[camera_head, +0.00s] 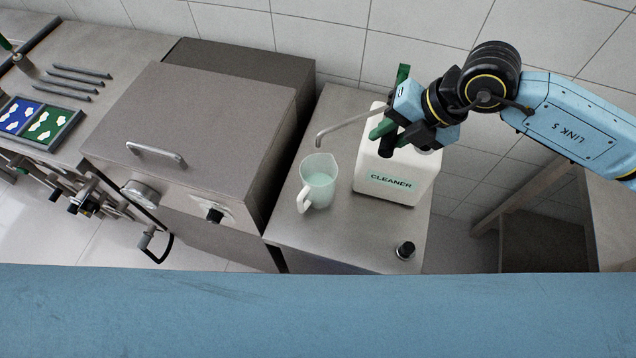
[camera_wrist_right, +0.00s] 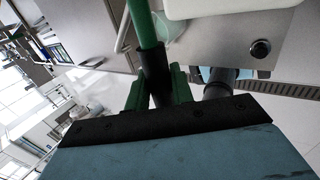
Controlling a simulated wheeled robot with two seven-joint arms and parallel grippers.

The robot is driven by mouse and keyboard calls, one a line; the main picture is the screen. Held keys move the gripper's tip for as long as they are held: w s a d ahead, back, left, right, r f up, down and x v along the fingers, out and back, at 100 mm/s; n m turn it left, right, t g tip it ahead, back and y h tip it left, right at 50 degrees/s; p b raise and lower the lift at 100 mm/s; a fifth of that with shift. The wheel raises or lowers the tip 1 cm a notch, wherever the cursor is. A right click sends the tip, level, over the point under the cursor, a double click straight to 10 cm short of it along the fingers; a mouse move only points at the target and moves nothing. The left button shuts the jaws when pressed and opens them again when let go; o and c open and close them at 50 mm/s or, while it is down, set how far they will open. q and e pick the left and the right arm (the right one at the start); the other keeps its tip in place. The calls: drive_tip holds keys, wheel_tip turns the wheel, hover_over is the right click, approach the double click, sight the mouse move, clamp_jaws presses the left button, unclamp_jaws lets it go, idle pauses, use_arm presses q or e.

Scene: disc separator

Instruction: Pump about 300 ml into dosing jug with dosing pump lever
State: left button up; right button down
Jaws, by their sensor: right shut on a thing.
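The dosing jug (camera_head: 318,182) is a translucent jug with a white handle. It stands upright on the steel table below the tip of the curved pump spout (camera_head: 345,128) and holds pale green liquid; no scale on it is readable. The white canister (camera_head: 392,178) labelled CLEANER stands just right of it. My right gripper (camera_head: 388,128) is above the canister. The wrist view shows its green fingers (camera_wrist_right: 158,95) shut around the dark part of the green pump lever (camera_wrist_right: 141,22). The gripper partly hides the pump head. My left gripper is not in view.
A black knob (camera_head: 405,250) sits near the table's front right corner. A large steel machine (camera_head: 190,120) with a handle stands to the left. A tray (camera_head: 42,122) with blue and green parts lies at far left. The table in front of the jug is clear.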

drive_tip(key=shift+s+f, duration=0.2)
drive_tip(key=shift+f, duration=0.15)
drive_tip(key=r+g+p, duration=0.2)
drive_tip(key=r+p, duration=0.1)
drive_tip(key=w+r+g+y+p, duration=0.1)
drive_tip(key=r+p, duration=0.1)
drive_tip(key=shift+d+m, duration=0.1)
drive_tip(key=shift+m, duration=0.3)
drive_tip(key=shift+w+r, duration=0.15)
drive_tip(key=shift+r, duration=0.25)
drive_tip(key=r, duration=0.1)
drive_tip(key=w+r+g, duration=0.1)
drive_tip(key=r+g+p, duration=0.1)
drive_tip(key=shift+w+d+r+m+y, duration=0.2)
drive_tip(key=shift+w+m+y, duration=0.05)
drive_tip(key=shift+m+y, duration=0.15)
drive_tip(key=shift+w+d+r+g, duration=0.1)
drive_tip(key=shift+w+r+g, duration=0.1)
drive_tip(key=shift+r+g, duration=0.35)
